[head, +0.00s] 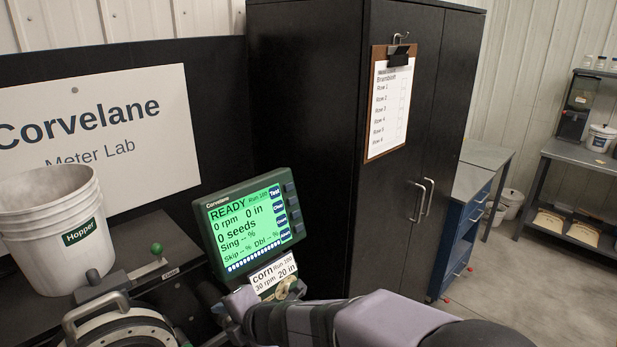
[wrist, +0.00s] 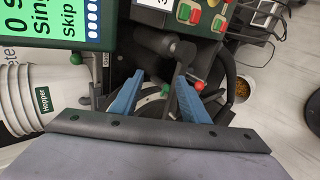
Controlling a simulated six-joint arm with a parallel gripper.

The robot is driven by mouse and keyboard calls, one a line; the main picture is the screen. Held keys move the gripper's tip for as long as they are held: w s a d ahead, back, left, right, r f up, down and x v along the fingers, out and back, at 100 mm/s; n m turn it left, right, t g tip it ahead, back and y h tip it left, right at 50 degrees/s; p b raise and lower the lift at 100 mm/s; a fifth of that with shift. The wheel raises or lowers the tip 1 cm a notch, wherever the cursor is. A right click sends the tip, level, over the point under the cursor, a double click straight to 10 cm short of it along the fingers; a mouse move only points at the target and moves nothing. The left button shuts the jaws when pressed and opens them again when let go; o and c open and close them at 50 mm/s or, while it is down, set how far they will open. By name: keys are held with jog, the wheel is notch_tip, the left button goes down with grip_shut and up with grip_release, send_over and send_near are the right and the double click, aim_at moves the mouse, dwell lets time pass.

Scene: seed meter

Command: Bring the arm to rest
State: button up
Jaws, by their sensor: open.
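My arm (head: 390,318) reaches in from the lower right of the head view and ends low in front of the display. In the wrist view my gripper (wrist: 161,84) has its two blue fingers spread apart, with nothing held between them. I cannot tell whether the fingers touch anything. In the head view the fingertips cannot be made out clearly.
The green display (head: 248,225) reads READY, 0 rpm, 0 seeds; a card (head: 273,272) hangs below it. A white Hopper bucket (head: 55,225) stands left. A black cabinet (head: 330,120) with a clipboard (head: 390,105) stands behind. Open floor (head: 540,290) lies right.

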jog(key=d+f+m+h, duration=0.35)
jog(key=d+m, duration=0.35)
jog(key=d, duration=0.4)
jog(key=d+f+m+h, duration=0.2)
jog(key=d+m+h, duration=0.2)
jog(key=d+m, duration=0.55)
jog(key=s+d+f+m+g, duration=0.2)
jog(key=s+d+m, duration=0.3)
jog(key=s, duration=0.4)
jog(key=s+d+f+m+g+b, duration=0.1)
jog(key=s+d+f+m+g, duration=0.2)
jog(key=s+d+m, duration=0.3)
jog(key=s+g, duration=0.1)
jog(key=s, duration=0.2)
jog(key=shift+d+f+g, duration=0.3)
jog(key=shift+d, duration=0.05)
